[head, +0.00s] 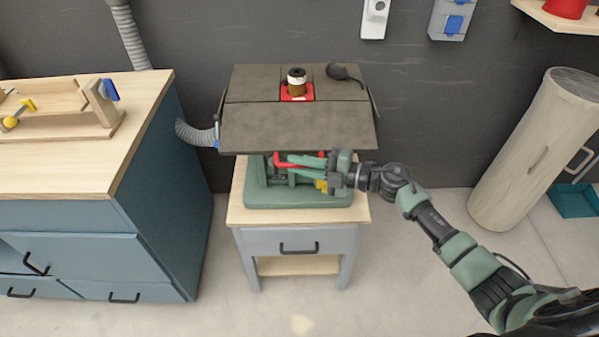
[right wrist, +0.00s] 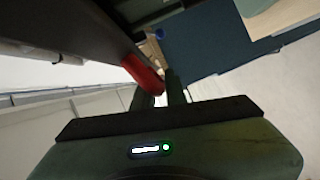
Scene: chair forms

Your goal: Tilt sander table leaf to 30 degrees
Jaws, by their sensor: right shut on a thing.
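The sander (head: 296,195) has a green base and a dark grey-brown table top with a red insert and a brown spindle (head: 297,82) in its middle. The front table leaf (head: 298,128) lies along the near side of the top, beyond a seam; I cannot read its exact angle. A red handle (head: 290,158) sits just under the leaf's front edge. My right gripper (head: 288,167) reaches in from the right below the leaf and is shut on the red handle. In the right wrist view the red handle (right wrist: 143,75) shows at the fingertips. My left gripper is not in view.
The sander stands on a small wood-topped stand (head: 230,208) with a drawer. A blue cabinet (head: 160,190) stands at the left, and a grey hose (head: 195,134) runs to the sander. A pale cylinder (head: 540,150) leans at the right. Floor in front is clear.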

